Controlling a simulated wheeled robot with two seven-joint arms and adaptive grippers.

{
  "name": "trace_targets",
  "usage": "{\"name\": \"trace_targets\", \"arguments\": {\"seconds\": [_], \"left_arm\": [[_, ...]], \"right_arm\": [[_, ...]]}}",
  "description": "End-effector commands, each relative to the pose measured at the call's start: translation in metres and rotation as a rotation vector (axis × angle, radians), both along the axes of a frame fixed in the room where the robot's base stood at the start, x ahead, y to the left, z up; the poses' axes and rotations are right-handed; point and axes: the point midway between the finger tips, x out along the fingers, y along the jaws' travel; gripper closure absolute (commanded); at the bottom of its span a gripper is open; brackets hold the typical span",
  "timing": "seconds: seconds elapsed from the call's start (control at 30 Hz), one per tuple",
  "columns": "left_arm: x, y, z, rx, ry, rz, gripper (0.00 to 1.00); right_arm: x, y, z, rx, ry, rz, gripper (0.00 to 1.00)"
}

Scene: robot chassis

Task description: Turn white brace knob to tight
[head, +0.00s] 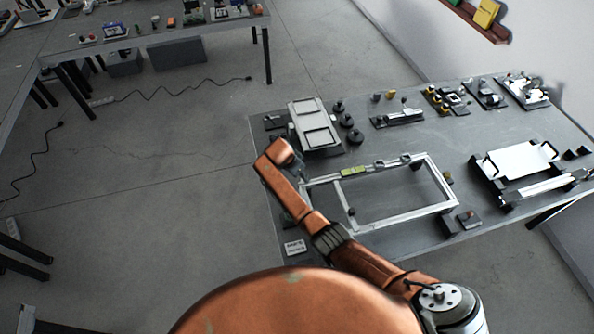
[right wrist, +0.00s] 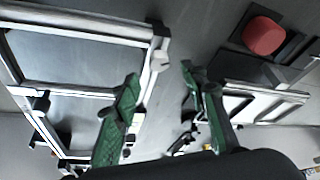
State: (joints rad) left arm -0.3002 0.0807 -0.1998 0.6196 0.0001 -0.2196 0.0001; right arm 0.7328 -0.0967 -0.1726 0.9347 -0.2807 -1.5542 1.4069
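A white rectangular frame (head: 400,212) lies on the grey table, and part of it shows at the left of the right wrist view (right wrist: 80,22). A small white piece (right wrist: 161,61) at that frame's corner appears between the fingertips; I cannot tell for sure whether it is the white brace knob. My right gripper (right wrist: 160,73) has green fingers spread apart with nothing held. My left gripper is not in view.
A pale two-panel unit (head: 314,126) stands beyond my right wrist, with several black knobs (head: 347,121) beside it. A red round knob (right wrist: 263,35) on a dark base is at the wrist view's upper right. A white-topped assembly (head: 522,160) is on the right.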

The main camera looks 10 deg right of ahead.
Motion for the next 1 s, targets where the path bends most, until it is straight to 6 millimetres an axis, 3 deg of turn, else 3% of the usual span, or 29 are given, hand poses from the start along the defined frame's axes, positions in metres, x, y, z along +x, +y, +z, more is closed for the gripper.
{"name": "trace_targets", "arguments": {"seconds": [0.2, 0.4, 1.0], "left_arm": [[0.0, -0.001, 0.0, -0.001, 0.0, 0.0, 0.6], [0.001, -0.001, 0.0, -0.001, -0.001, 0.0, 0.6], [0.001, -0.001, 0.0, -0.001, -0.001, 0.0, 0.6]], "right_arm": [[-0.008, 0.015, 0.04, 0.003, -0.002, 0.0, 0.6], [-0.013, 0.02, 0.059, 0.0, 0.0, -0.001, 0.6], [-0.014, 0.021, 0.062, 0.0, 0.001, 0.0, 0.6]]}}
